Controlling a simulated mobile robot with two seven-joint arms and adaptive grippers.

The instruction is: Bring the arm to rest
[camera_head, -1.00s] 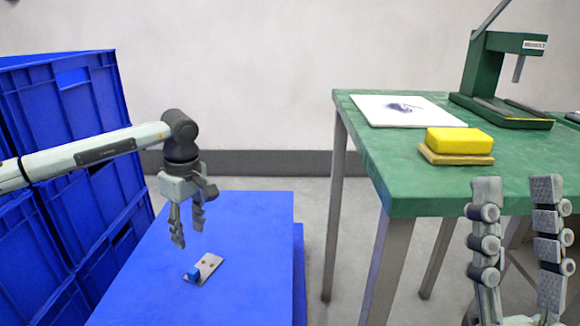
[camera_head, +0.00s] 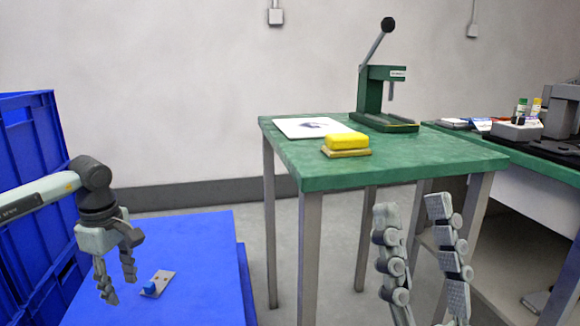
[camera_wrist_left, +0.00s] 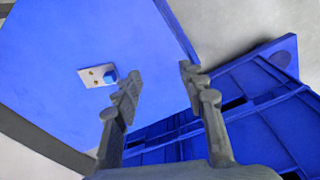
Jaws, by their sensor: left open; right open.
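My left gripper (camera_head: 117,280) is open and empty. It hangs fingers down above a blue surface, beside a small light plate with a blue block. The fingers also show apart in the left wrist view (camera_wrist_left: 155,85), with nothing between them. My right gripper (camera_head: 412,245) is open and empty, fingers pointing up, in front of the green table.
The blue surface (camera_head: 205,255) bears the small plate (camera_head: 163,278) with its blue block (camera_head: 150,288). Blue crates (camera_head: 30,160) stand at the left. The green table (camera_head: 420,150) holds a yellow block (camera_head: 346,142), a white sheet (camera_head: 300,127) and a green lever press (camera_head: 372,95).

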